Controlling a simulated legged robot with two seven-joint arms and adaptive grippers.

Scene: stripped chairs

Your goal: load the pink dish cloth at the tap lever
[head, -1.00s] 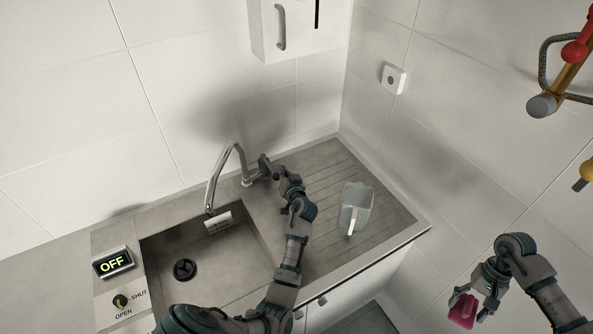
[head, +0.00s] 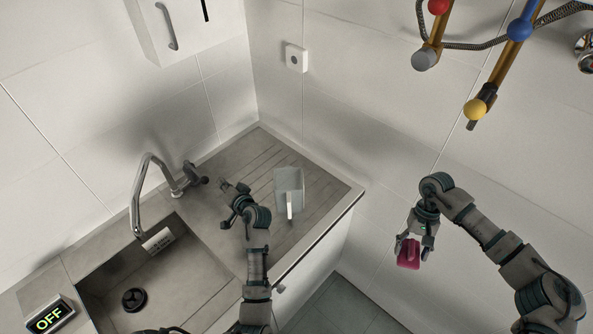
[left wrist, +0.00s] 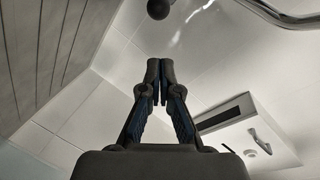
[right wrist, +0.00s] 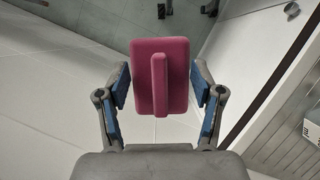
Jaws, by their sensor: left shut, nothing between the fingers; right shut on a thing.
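The pink dish cloth (head: 408,254), a folded block with a raised ridge, is held in my right gripper (head: 410,246) in the air right of the counter. It also shows in the right wrist view (right wrist: 178,75), between the two fingers. The dark tap lever (head: 190,176) is beside the base of the chrome tap (head: 147,175) behind the sink. My left gripper (head: 228,188) is a little right of the lever, apart from it. In the left wrist view my left gripper (left wrist: 160,70) is shut and empty, its fingertips together.
A wall rack with coloured balls (head: 480,105) hangs above my right arm.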

